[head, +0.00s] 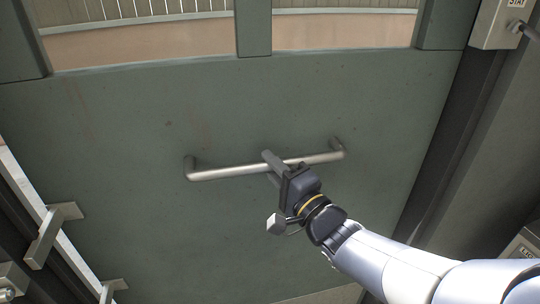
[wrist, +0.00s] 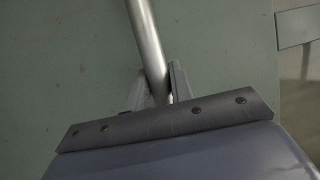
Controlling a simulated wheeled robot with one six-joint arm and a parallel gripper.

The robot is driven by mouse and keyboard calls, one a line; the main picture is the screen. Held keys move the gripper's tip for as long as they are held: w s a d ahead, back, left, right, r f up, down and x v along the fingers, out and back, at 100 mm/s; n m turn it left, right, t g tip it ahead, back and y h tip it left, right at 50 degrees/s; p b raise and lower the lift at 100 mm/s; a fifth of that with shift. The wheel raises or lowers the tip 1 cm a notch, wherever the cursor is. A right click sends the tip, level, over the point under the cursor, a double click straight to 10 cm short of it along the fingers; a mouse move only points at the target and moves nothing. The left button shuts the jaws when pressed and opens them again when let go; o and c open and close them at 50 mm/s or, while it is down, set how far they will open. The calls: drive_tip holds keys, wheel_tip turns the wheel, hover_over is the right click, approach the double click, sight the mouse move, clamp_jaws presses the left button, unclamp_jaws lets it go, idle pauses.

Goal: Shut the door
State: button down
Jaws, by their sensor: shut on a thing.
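The door (head: 130,130) is a grey-green panel with window openings at the top, and it fills most of the head view. A horizontal metal bar handle (head: 225,172) is fixed across its middle. My gripper (head: 277,166) is shut on the bar, right of its centre, with a finger on either side. In the wrist view the door (wrist: 60,60) is a flat green surface. The bar (wrist: 147,35) runs down between the two fingers of my gripper (wrist: 160,92). Part of the bar is hidden by the gripper.
Metal brackets (head: 48,238) stand out along a pale edge at the lower left. A dark frame post (head: 440,140) runs along the right side. A grey box (head: 497,22) with a sign sits at the top right. A fence and tan ground (head: 150,42) show through the windows.

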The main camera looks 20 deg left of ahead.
drive_tip(key=s+d+n+g+y, duration=0.1)
drive_tip(key=s+d, duration=0.1)
drive_tip(key=shift+s+d+p, duration=0.3)
drive_tip(key=shift+s+d, duration=0.05)
drive_tip(key=shift+d, duration=0.05)
drive_tip(key=shift+f+g, duration=0.1)
drive_tip(key=shift+g, duration=0.3)
drive_tip(key=c, duration=1.6)
unclamp_jaws()
drive_tip(key=shift+c, duration=0.2)
drive_tip(key=shift+o, duration=0.7)
drive_tip(key=shift+s+d, duration=0.1)
drive_tip(key=shift+d, duration=0.1)
drive_tip(key=shift+o, duration=1.2)
